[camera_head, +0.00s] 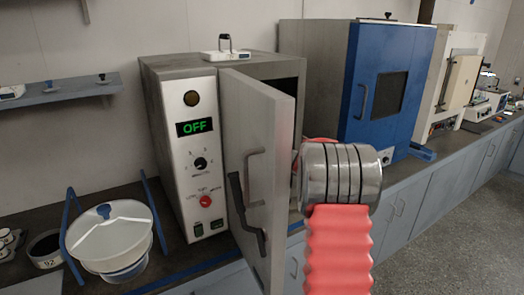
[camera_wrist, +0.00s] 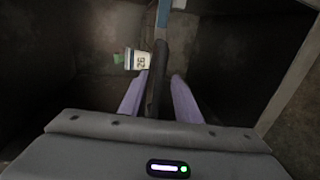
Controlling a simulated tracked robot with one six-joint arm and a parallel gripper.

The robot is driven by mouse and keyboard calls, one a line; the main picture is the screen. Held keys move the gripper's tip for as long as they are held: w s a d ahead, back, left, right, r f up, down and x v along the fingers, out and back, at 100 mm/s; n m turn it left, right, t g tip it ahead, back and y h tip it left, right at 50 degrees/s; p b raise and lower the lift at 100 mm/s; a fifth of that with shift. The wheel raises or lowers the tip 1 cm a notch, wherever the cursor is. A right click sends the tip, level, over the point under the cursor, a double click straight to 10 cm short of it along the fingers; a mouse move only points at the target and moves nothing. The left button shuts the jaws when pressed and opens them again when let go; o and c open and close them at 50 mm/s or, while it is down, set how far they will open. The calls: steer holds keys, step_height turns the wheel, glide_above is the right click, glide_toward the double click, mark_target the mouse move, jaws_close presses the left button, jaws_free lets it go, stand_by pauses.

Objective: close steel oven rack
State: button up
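The steel oven (camera_head: 180,130) stands on the counter in the head view, its door (camera_head: 258,150) swung open toward me. Its display reads OFF. My arm's steel wrist reaches past the door toward the opening, so my gripper is hidden there. In the wrist view the two purple fingers of my gripper (camera_wrist: 161,76) stand apart inside a dark space. A dark bar (camera_wrist: 157,65) lies between them; I cannot tell whether they touch it or whether it belongs to the rack. A small white labelled container (camera_wrist: 138,61) sits just left of the bar. The rack is not clearly visible.
A blue-doored oven (camera_head: 385,85) stands to the right. A small balance (camera_head: 226,55) sits on top of the steel oven. The open door is close to my arm's left side.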

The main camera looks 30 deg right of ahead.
steer(key=s+r, duration=0.2)
steer(key=s, duration=1.1)
steer(key=shift+s+a+r, duration=0.15)
steer(key=shift+a+r, duration=0.15)
